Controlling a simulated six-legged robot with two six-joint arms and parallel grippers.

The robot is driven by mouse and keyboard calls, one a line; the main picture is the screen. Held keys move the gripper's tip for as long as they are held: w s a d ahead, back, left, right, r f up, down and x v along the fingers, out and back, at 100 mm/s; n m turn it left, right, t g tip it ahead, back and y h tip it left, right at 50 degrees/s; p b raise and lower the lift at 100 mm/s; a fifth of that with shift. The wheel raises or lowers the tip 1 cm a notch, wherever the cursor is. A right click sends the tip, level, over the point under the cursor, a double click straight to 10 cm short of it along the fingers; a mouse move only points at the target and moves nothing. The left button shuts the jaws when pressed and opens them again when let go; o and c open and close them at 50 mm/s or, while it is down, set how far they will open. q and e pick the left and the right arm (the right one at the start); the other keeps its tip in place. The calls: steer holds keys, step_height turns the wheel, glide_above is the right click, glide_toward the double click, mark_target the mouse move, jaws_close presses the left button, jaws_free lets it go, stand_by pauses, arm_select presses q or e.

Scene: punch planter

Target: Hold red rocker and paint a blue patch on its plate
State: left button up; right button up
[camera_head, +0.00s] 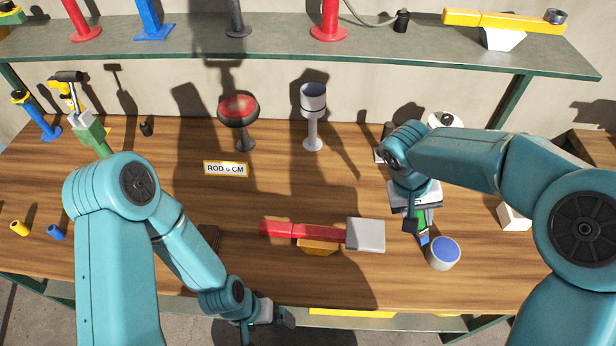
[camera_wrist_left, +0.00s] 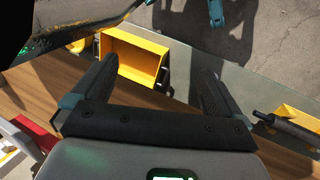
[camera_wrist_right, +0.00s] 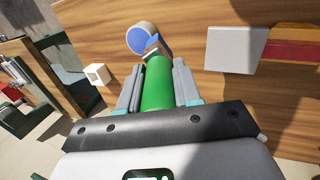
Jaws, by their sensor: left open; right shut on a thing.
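The red rocker (camera_head: 280,228) is a red bar on a yellow base (camera_head: 318,247), with a plain grey plate (camera_head: 366,235) at its right end. The plate also shows in the right wrist view (camera_wrist_right: 237,50). My right gripper (camera_head: 412,214) is shut on a green-handled brush (camera_wrist_right: 157,85) with a blue tip. The tip is by the pot of blue paint (camera_head: 443,252), right of the plate; whether it touches the paint is unclear. My left gripper (camera_head: 275,316) is open and empty at the table's front edge, below the rocker; its spread fingers show in the left wrist view (camera_wrist_left: 153,78).
A sign (camera_head: 226,169), a red-topped stand (camera_head: 239,112) and a grey cup stand (camera_head: 313,105) are behind the rocker. A white block (camera_head: 514,217) lies at the right. Yellow bins (camera_wrist_left: 130,55) sit below the front edge.

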arm_select(q)
steer(key=w+d+r+m+g+h, duration=0.1)
steer(key=w+d+r+m+g, duration=0.2)
steer(key=d+m, duration=0.45)
steer(key=w+d+r+m+g+h, duration=0.15)
steer(key=d+r+m, duration=0.35)
steer(key=d, duration=0.5)
step_height(320, 180, up, 6)
steer(key=m+t+y, duration=0.4)
steer(key=m+y, duration=0.2)
steer(key=m, duration=0.1)
glide_above(305, 236)
steer(key=shift+w+d, duration=0.35)
steer(key=shift+w, duration=0.05)
steer(key=shift+w+a+r+t, duration=0.1)
steer(key=shift+w+a+t, duration=0.15)
steer(key=shift+t, duration=0.1)
steer(key=shift+a+f, duration=0.1)
steer(key=shift+f, duration=0.15)
step_height(305, 236, down, 10)
steer(key=shift+f, duration=0.15)
steer(key=shift+w+f, duration=0.15)
steer(key=shift+f, duration=0.45)
